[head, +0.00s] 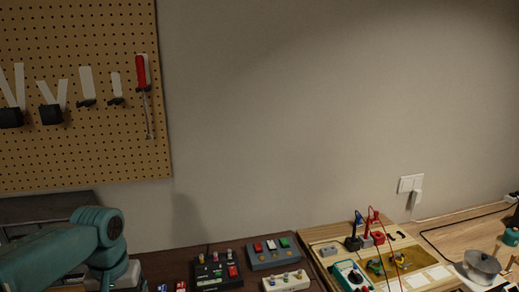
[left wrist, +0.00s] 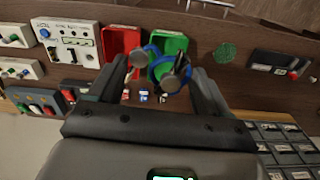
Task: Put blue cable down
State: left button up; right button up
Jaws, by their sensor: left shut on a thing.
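The blue cable (left wrist: 153,50) shows in the left wrist view as a loop with dark, rounded ends, between the fingers of my left gripper (left wrist: 156,74). The gripper is shut on it. Beyond it lie a red tray (left wrist: 120,38) and a green tray (left wrist: 173,44), with the cable overlapping both in the picture. I cannot tell how high the cable is above the bench. In the head view only my teal left arm shows at the lower left; its gripper and the cable are out of frame. My right gripper is in neither view.
A wooden board with probes (head: 330,233) stands to the right. In the wrist view, a compartment organizer (left wrist: 285,150) sits lower right and a white box (left wrist: 70,43) upper left.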

pick_arm(q)
jog(key=s+d+f+m, duration=0.2)
jog(key=d+f, duration=0.6)
jog(key=f, duration=0.3)
jog(key=shift+d+f, duration=0.3)
jog(key=shift+f, duration=0.05)
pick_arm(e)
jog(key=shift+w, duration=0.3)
pick_arm(q)
jog(key=shift+s+r, duration=0.1)
jog(key=shift+s, duration=0.05)
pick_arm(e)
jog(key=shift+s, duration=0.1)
